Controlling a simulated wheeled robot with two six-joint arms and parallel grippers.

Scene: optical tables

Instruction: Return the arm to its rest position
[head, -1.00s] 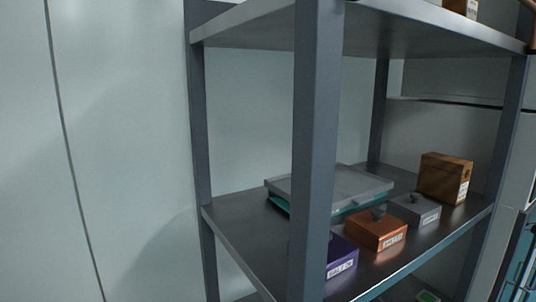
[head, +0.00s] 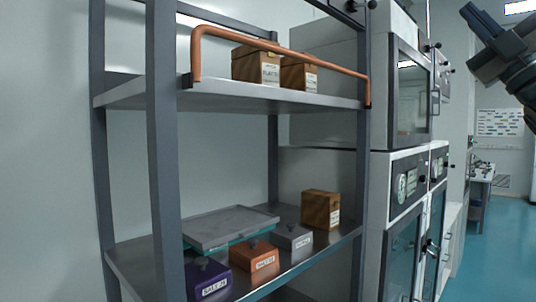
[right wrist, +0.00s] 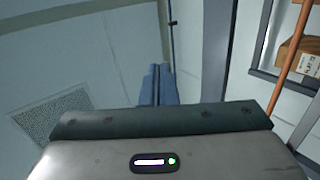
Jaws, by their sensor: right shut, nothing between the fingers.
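My right gripper (head: 470,14) hangs in the air at the upper right of the head view, with its dark arm coming in from the right edge. In the right wrist view its two bluish fingers (right wrist: 157,84) lie together, shut, with nothing between them. It is apart from the shelf and cabinets. My left gripper is in neither view.
A metal shelf rack (head: 160,150) holds wooden boxes (head: 256,66) behind a copper rail (head: 285,47). Below are a grey tray (head: 230,226) and purple (head: 207,279), orange (head: 254,256) and grey (head: 292,238) boxes. Cabinets (head: 405,190) stand right; floor (head: 490,255) is clear.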

